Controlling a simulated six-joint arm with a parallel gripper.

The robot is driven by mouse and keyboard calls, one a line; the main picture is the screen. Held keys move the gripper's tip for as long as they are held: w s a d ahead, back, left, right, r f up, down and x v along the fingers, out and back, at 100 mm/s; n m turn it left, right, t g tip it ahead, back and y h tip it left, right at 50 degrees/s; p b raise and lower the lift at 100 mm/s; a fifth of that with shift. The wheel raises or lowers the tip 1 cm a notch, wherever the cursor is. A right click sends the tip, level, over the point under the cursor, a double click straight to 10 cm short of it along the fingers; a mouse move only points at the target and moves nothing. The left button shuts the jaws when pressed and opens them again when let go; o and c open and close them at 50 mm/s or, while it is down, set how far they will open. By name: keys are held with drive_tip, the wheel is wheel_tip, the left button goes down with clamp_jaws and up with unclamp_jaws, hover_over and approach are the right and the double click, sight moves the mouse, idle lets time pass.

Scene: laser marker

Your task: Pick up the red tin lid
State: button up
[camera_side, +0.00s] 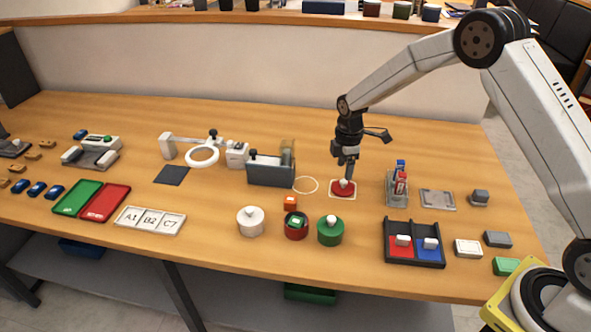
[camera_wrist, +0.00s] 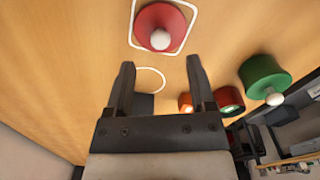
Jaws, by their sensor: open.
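The red tin lid (camera_side: 337,190) is a flat red disc with a white round knob, lying in a white square outline on the table. In the wrist view the lid (camera_wrist: 150,20) shows at the top, beyond my fingertips, with its knob towards me. My gripper (camera_side: 348,176) points down close above the lid in the side view. In the wrist view my gripper (camera_wrist: 160,65) is open and empty, its two fingers apart and not around the knob. The open red tin (camera_side: 296,233) stands to the left and nearer the front edge, with something green and white inside.
A green lidded tin (camera_side: 330,235) and a white lidded tin (camera_side: 250,225) flank the red tin. An orange block (camera_side: 290,203) lies behind it. A dark grey machine (camera_side: 270,175) stands left of the lid, and a clear holder with red and blue items (camera_side: 397,190) stands right.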

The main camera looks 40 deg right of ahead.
sight(344, 181)
drive_tip(key=shift+d+f, duration=0.1)
drive_tip(key=shift+f, duration=2.15)
clamp_jaws()
